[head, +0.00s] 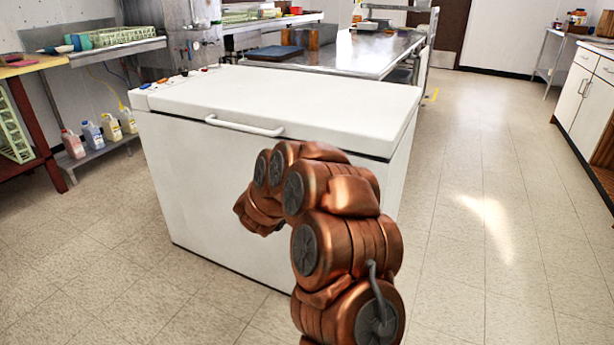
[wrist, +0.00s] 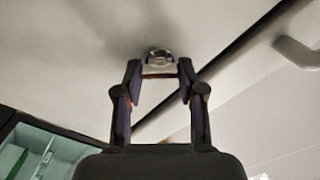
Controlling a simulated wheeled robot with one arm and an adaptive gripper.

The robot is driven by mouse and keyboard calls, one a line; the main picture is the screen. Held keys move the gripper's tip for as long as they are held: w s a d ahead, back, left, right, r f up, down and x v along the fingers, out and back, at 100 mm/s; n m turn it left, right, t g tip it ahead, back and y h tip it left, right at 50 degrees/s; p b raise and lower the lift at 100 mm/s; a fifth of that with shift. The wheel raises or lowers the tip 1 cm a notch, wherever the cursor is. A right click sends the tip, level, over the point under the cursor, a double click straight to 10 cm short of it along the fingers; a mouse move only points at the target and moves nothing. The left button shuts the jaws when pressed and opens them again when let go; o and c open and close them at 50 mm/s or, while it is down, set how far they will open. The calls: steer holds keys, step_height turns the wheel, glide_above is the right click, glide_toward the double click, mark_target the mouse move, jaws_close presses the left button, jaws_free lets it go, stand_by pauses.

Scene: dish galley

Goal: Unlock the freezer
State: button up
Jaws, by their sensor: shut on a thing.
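The freezer (head: 215,185) is a white chest with its lid (head: 300,90) down and a white bar handle (head: 245,127) on the lid's front edge. The handle also shows at the right of the wrist view (wrist: 297,53). In the wrist view a small round silvery lock piece (wrist: 158,57) sits on the freezer's white front, beside the dark lid seam. My gripper (wrist: 159,70) is shut on this small metal piece, with a fingertip at each side. I cannot tell whether it is a key or the lock's knob. In the head view my copper arm hides the fingertips.
Small items (head: 180,75) lie on the lid's back left edge. A steel table (head: 365,52) stands behind the freezer. Jugs (head: 92,133) stand on a low shelf at left. The floor (head: 480,230) to the right is clear, up to a white cabinet (head: 587,92).

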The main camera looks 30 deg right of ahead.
steer(key=m+b, duration=0.7)
steer(key=m, duration=0.1)
steer(key=shift+s+d+f+b, duration=0.15)
steer(key=shift+f+b, duration=0.1)
steer(key=shift+b, duration=0.05)
steer(key=shift+r, duration=0.1)
steer(key=o, duration=1.1)
steer(key=shift+o, duration=0.2)
steer(key=shift+a, duration=0.2)
steer(key=v, duration=1.1)
steer(key=shift+s+a, duration=0.25)
steer(key=shift+a, duration=0.1)
